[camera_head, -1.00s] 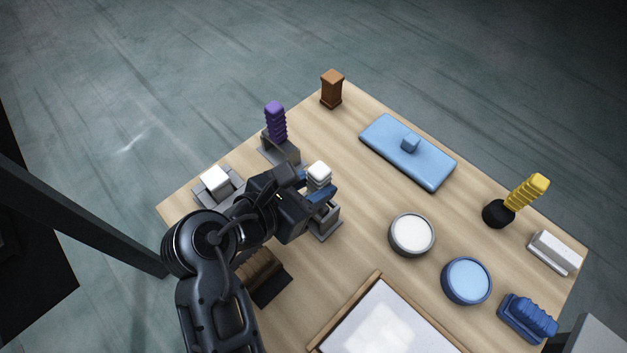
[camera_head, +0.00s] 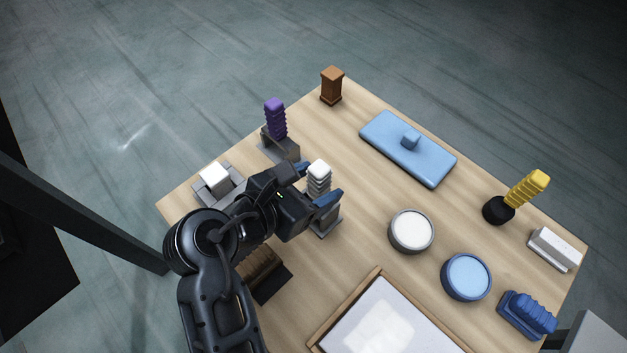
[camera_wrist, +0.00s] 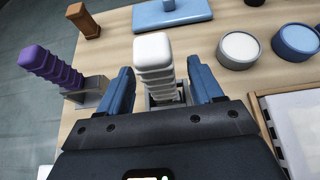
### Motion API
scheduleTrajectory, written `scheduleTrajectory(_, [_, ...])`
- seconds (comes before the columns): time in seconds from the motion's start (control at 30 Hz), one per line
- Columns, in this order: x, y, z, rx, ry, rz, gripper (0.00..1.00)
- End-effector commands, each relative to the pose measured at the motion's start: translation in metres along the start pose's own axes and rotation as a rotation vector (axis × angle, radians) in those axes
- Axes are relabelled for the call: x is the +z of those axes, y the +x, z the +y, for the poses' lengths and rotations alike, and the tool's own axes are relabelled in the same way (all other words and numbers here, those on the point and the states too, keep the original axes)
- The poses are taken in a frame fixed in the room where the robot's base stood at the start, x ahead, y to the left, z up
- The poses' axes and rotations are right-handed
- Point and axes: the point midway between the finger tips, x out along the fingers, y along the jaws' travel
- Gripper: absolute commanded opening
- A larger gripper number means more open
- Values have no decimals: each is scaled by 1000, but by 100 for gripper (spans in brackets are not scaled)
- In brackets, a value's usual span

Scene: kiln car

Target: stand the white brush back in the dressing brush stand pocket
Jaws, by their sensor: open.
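The white brush (camera_head: 319,177) stands upright in a grey stand pocket (camera_head: 328,226) near the left part of the table. Its ribbed handle points up. In the wrist view the white brush (camera_wrist: 154,66) rises between the two blue fingers, with a gap on each side. My gripper (camera_head: 322,183) is open around the handle and apart from it. The pocket shows only partly in the wrist view (camera_wrist: 164,99), behind the handle. The brush's lower end is hidden inside the pocket.
A purple brush (camera_head: 275,120) stands in a neighbouring grey stand (camera_head: 281,148). A grey holder with a white block (camera_head: 214,178) lies left of my gripper. White (camera_head: 411,231) and blue (camera_head: 466,278) bowls and a framed tray (camera_head: 375,322) are to the right. Bare table lies between brush and blue slab (camera_head: 407,148).

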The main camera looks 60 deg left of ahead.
Motion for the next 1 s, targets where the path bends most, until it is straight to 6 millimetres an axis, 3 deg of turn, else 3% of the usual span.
scheduleTrajectory(0.37, [0,-1,0,0,0,0,66])
scheduleTrajectory(1.0, [0,-23,0,1,0,-1,66])
